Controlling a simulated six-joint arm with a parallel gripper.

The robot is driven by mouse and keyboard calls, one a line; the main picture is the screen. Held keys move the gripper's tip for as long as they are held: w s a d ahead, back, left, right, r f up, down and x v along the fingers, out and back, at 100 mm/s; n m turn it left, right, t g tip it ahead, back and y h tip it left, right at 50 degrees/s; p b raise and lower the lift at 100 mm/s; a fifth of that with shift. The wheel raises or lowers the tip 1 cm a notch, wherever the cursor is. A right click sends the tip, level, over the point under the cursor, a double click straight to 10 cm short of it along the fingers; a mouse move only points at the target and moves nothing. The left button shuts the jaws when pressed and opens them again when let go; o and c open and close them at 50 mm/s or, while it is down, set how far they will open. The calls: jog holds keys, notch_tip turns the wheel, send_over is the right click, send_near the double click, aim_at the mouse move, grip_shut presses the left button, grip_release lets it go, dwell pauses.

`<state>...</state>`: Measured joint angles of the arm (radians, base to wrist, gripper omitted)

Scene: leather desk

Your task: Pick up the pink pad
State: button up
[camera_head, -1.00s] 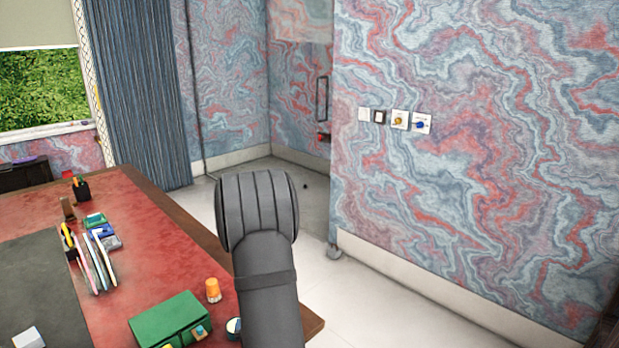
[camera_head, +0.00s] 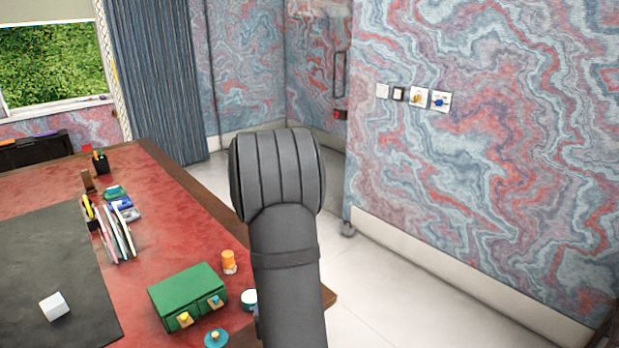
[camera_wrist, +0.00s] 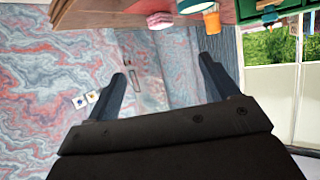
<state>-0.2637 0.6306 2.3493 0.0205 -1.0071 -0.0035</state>
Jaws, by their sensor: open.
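A pink, round, thick pad-like thing (camera_wrist: 160,20) is on the red desktop, near its edge, at the top of the wrist view, which is upside down. I take it for the pink pad. I cannot make it out in the head view, where my dark arm covers part of the desk's right end. My gripper (camera_wrist: 163,70) is open and empty, its two dark fingers spread wide. It points past the desk towards the wall and curtain, apart from the pink thing.
A green drawer box (camera_head: 187,292), an orange bottle (camera_head: 228,262), a white-topped round container (camera_head: 249,297) and a teal round thing (camera_head: 216,338) crowd the desk's near right. A file holder (camera_head: 116,232) stands farther back. A white cube (camera_head: 54,306) lies on the dark mat (camera_head: 45,265).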

jog(key=w+a+n, duration=0.2)
jog(key=w+a+f+n+g, duration=0.1)
jog(key=w+a+n, duration=0.2)
jog(key=w+a+n+g+y, duration=0.1)
jog(key=w+a+n, duration=0.1)
jog(key=w, duration=0.1)
jog(key=shift+w+a+f+n, duration=0.1)
jog(key=shift+a+f+n, duration=0.05)
jog(key=shift+f+n, duration=0.25)
jog(key=w+a+r+n+g+h, duration=0.3)
jog(key=w+a+n+g, duration=0.2)
jog(key=w+n, duration=0.55)
notch_tip(320, 180, up, 7)
jog(key=d+n+g+h, duration=0.2)
jog(key=n+g+h, duration=0.2)
jog(key=n, duration=0.2)
jog(key=x, duration=0.7)
jog(key=w+x, duration=0.1)
jog(key=x, duration=0.3)
jog(key=shift+f, duration=0.25)
jog(key=x, duration=0.5)
jog(key=shift+w+d, duration=0.1)
jog(key=shift+w, duration=0.1)
jog(key=c, duration=1.1)
